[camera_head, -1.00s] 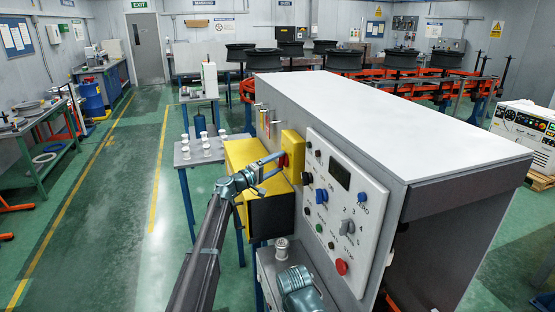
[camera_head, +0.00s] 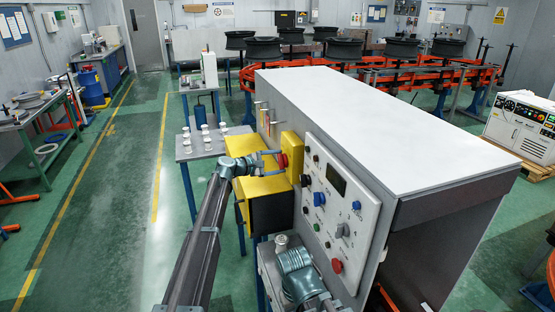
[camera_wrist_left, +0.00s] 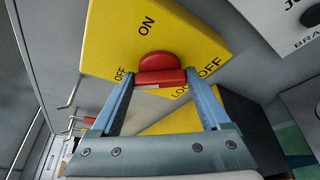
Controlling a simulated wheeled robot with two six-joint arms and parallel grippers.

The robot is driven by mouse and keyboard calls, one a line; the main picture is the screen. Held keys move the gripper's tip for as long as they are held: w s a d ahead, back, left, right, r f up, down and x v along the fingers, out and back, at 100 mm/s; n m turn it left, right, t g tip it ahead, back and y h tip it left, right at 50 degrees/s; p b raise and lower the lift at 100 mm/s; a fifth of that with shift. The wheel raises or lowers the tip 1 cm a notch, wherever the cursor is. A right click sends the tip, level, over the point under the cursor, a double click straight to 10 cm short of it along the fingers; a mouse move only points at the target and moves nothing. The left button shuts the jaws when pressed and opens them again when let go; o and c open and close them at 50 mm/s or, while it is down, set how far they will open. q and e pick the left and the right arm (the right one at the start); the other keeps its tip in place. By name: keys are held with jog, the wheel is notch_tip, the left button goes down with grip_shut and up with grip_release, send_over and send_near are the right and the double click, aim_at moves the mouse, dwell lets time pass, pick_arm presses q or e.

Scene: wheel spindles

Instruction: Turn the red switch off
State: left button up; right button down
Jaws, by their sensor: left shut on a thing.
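The red switch (camera_head: 283,161) is a rotary knob on the face of a yellow box (camera_head: 292,147). In the left wrist view the red switch (camera_wrist_left: 160,68) has a round top and a bar-shaped grip below it. The labels ON, OFF and LOCK OFF are printed around it on the yellow face. My left gripper (camera_head: 277,162) is shut on the switch, with one blue finger at each end of the red bar in the left wrist view (camera_wrist_left: 160,80). Part of the switch is hidden by the fingers. The fingers of my right gripper are not visible.
Right of the switch is a grey control panel (camera_head: 337,205) with knobs and buttons. A large white-topped cabinet (camera_head: 385,125) stands behind it. A small blue-legged table (camera_head: 200,150) with white parts stands behind the yellow box. The green floor to the left is open.

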pick_arm(q)
jog(key=shift+n+g+p, duration=0.3)
jog(key=shift+n+p, duration=0.1)
jog(key=shift+n, duration=0.2)
dwell(0.3)
jog(key=o, duration=1.2)
jog(key=p+v, duration=0.4)
jog(key=v, duration=1)
jog(key=shift+w+r, duration=0.1)
